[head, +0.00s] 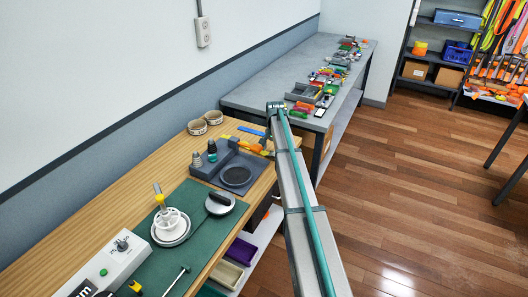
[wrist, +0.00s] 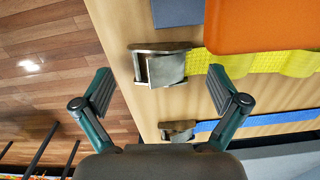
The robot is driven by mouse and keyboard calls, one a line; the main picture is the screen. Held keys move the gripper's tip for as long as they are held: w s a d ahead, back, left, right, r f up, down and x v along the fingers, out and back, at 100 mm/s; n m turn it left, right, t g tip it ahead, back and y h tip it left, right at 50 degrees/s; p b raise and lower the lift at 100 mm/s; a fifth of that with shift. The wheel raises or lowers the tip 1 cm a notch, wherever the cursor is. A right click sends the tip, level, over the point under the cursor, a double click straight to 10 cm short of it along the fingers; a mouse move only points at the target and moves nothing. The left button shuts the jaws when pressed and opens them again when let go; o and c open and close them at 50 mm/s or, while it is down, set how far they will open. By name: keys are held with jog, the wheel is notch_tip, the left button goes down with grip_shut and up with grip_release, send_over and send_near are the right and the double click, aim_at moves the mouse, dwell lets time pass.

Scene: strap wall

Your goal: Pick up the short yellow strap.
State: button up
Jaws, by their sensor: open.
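The yellow strap (wrist: 230,64) lies on the wooden bench top in the wrist view, partly covered by a flat orange piece (wrist: 262,25). A metal buckle (wrist: 160,66) is at its near end, by the bench edge. My gripper (wrist: 160,80) is open, with one finger on each side of the buckle in the picture; both fingers look clear of it. How high the fingers are above the bench is hard to tell. In the head view my arm hides the gripper and much of the strap area. The strap's far end and full length are out of view.
A blue strap (wrist: 260,122) with its own metal buckle (wrist: 178,130) lies beside the yellow one. A grey tray (head: 220,172) with a dark round disc sits close by on the bench. Two wooden rings (head: 204,123) stand near the wall. The aisle floor (head: 400,180) is clear.

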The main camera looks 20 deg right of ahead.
jog(key=c, duration=1.3)
jog(key=shift+c, duration=0.2)
jog(key=shift+r, duration=0.15)
